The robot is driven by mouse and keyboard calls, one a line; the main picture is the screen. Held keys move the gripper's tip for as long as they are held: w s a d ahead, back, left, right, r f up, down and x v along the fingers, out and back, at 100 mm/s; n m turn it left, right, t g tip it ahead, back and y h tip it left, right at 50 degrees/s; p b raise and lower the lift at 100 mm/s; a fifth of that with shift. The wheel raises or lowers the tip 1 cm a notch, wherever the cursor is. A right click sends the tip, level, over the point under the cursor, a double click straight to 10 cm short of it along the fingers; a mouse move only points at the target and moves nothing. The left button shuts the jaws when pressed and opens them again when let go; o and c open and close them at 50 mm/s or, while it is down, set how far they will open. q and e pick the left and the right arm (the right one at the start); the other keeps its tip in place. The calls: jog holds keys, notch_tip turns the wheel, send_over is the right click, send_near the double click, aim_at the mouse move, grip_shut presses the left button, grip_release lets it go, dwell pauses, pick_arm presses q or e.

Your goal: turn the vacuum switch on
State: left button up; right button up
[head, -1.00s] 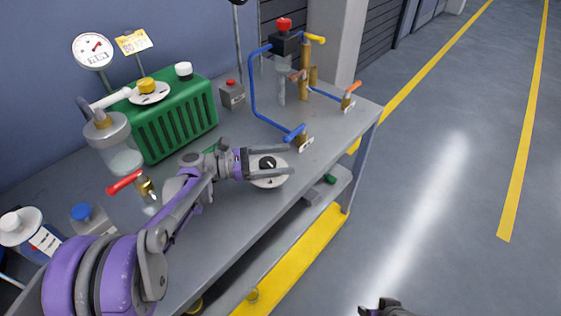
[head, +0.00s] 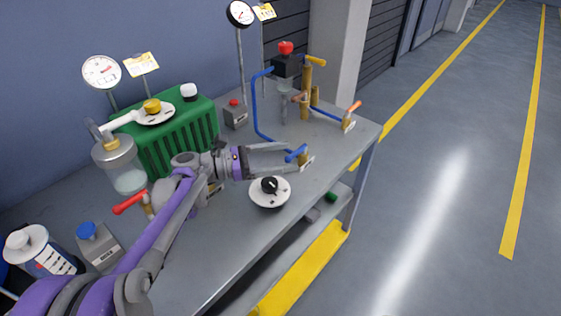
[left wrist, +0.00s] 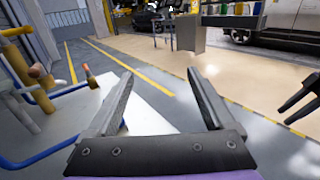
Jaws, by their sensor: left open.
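No label that I can read marks the vacuum switch. A black knob on a round white dial (head: 270,190) stands near the bench's front edge. A grey box with a red button (head: 235,115) is at the back, and a grey box with a blue button (head: 97,243) is at the near left. My left gripper (head: 296,159) is open and empty, above and behind the dial. Its tips overlap the blue-handled valve (head: 298,155) in the head view; contact cannot be told. The left wrist view shows its spread fingers (left wrist: 160,82). Dark prongs at that view's right edge look like my right gripper (left wrist: 298,98).
The green pump (head: 180,135) with a gauge and jar is at the back left. A red-handled valve (head: 132,202) is beside my left arm. Blue pipes and brass valves (head: 305,90) fill the bench's right end. Open floor (head: 440,200) lies to the right.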

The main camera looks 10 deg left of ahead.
aim_at(273, 185)
pick_arm(q)
jog(key=f+n+t, duration=0.1)
jog(key=s+a+f+n+t+y, duration=0.1)
jog(key=t, duration=0.1)
jog(key=s+a+f+n+t+y, duration=0.1)
jog(key=shift+f+t+b, duration=0.35)
jog(key=shift+t, duration=0.05)
jog(key=s+a+f+n+t+y, duration=0.1)
jog(key=s+y, duration=0.1)
jog(key=s+a+f+n+t+y, duration=0.1)
jog(key=a+f+n+t+y, duration=0.1)
jog(key=s+a+f+n+t+y, duration=0.1)
jog(key=s+n+y, duration=0.1)
jog(key=shift+s+a+f+t+b, duration=0.25)
jog(key=shift+s+f+t+b, duration=0.05)
jog(key=shift+f+t, duration=0.1)
jog(key=shift+w+f, duration=0.1)
jog(key=b+x, duration=0.1)
jog(key=x, duration=0.9)
jog(key=shift+w, duration=0.25)
jog(key=c, duration=1.4)
jog(key=shift+o, duration=0.2)
